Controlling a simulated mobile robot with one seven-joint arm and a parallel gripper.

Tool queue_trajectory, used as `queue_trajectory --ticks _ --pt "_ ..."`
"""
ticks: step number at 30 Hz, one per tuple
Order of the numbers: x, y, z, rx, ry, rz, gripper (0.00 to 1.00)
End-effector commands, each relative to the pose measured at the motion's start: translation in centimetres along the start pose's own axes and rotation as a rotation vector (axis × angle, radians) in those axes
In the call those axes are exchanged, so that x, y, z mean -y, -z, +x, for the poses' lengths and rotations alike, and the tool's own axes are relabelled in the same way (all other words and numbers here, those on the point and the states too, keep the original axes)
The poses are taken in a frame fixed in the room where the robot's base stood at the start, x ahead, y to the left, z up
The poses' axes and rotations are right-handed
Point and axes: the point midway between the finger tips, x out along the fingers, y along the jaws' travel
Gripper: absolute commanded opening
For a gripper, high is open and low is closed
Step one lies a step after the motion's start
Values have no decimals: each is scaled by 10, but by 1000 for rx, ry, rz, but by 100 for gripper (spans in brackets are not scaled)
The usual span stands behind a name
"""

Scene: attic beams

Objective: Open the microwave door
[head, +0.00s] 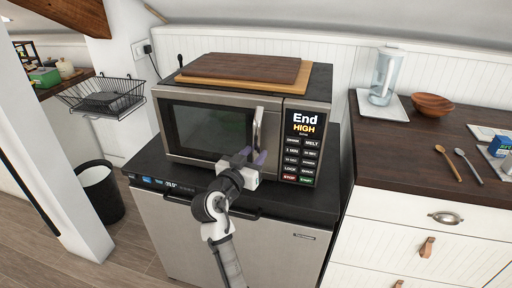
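The microwave (182,91) is a silver box with a dark window, and its door (212,128) looks closed. The upright silver handle (257,127) is at the right edge of the door, beside the black control panel. My gripper (252,157) is at the lower end of the handle, in front of the door. Its two fingertips show apart, with the handle's lower end seeming to lie between them. I cannot tell whether they touch it. The gripper's body hides the door's lower right corner.
Wooden boards (246,68) lie on the microwave, which stands on a black-topped silver appliance (172,226). To the right, a dark wooden counter (405,150) holds a glass jug (385,76), a bowl (432,104) and spoons. A wire basket (103,95) and a bin (100,190) are at left.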

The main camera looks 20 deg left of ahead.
Motion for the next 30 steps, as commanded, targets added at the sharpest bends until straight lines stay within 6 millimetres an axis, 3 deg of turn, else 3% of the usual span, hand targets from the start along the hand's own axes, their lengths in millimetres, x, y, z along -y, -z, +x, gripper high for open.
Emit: queue_trajectory --ticks 6,15,23,30 --pt "0 0 18 1 1 0 36" --pt "0 0 20 1 1 1 36" --pt "0 0 20 1 1 0 2" --pt "0 0 20 1 0 0 0"
